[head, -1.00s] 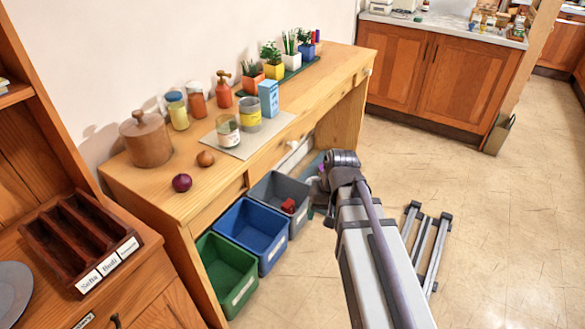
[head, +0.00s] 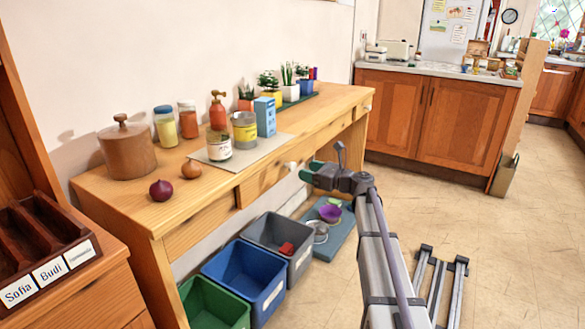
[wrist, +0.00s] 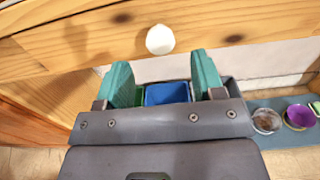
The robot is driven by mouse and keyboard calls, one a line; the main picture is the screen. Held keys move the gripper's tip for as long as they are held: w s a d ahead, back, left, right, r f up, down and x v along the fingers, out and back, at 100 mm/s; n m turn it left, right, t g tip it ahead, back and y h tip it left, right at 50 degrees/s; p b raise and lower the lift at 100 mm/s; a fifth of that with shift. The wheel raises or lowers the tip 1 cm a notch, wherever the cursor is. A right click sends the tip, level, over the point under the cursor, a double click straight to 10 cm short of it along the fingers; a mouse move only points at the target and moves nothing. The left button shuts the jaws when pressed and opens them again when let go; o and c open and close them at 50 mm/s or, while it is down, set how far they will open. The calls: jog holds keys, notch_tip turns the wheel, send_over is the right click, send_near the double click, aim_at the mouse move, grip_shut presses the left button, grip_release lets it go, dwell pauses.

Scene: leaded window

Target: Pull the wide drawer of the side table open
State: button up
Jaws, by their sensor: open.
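The side table (head: 330,108) is light wood and runs along the wall. Its wide drawer (head: 262,180) looks flush in the front under the tabletop. A white round knob (wrist: 160,39) is on the drawer front (wrist: 90,45) in the wrist view; it also shows small in the head view (head: 291,166). My gripper (wrist: 161,70) is open and empty, with its green fingertips spread just short of the knob. The knob lies between the lines of the two fingers, apart from both. In the head view my gripper (head: 308,171) is close to the drawer front, beside the knob.
Green (head: 212,305), blue (head: 245,270) and grey bins (head: 280,240) stand below the table front. A blue mat (head: 335,240) with bowls lies under it. Jars, onions and plants stand on top. The floor to the right is open, with a grey rack (head: 440,285).

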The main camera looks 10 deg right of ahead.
aim_at(294, 166)
jog(key=x, duration=0.6)
jog(key=shift+w+a, duration=0.25)
jog(key=shift+a, duration=0.05)
grip_shut()
